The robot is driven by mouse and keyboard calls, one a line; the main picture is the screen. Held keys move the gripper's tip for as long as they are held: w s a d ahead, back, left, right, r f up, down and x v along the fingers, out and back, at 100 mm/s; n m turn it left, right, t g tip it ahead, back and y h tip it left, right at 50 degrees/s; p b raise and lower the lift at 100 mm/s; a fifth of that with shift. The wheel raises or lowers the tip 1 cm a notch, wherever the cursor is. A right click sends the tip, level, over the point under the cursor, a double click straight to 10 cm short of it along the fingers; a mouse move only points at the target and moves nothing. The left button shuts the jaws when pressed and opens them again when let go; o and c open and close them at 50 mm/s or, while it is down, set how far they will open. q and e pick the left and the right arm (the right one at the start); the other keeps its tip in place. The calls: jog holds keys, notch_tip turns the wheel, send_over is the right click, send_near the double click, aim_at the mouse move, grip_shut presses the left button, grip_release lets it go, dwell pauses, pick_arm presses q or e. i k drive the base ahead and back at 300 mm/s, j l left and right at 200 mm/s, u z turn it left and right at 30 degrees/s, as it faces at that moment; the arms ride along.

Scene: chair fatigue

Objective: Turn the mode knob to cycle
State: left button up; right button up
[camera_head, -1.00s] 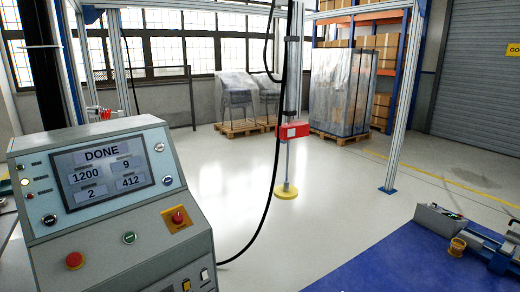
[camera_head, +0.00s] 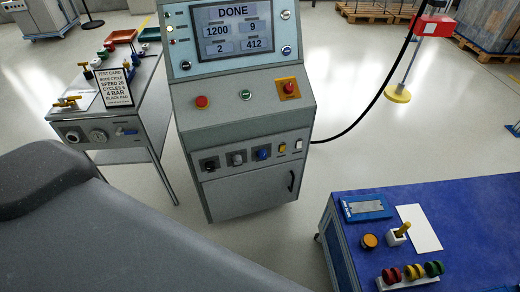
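The grey control console (camera_head: 245,112) stands in the middle of the view, with its screen (camera_head: 233,31) reading DONE, 1200, 9, 2 and 412. Its lower front panel carries a row of controls: a black knob (camera_head: 209,164) at the left, a grey knob (camera_head: 237,158), a blue knob (camera_head: 263,153) and small switches. Their labels are too small to read, so I cannot tell which is the mode knob or where it points. A test card (camera_head: 114,87) on the left bench seems to read mode cycle, speed 20. Neither gripper is in view.
A bench with trays and brass fittings stands left of the console. A blue-topped table (camera_head: 460,205) at the lower right holds coloured discs and a white sheet. A black cable (camera_head: 368,108) curves from the console's right side. Floor lies clear between console and table.

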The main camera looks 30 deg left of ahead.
aim_at(210, 165)
jog(key=u, duration=1.35)
jog(key=l+z, duration=0.6)
jog(key=z, duration=0.15)
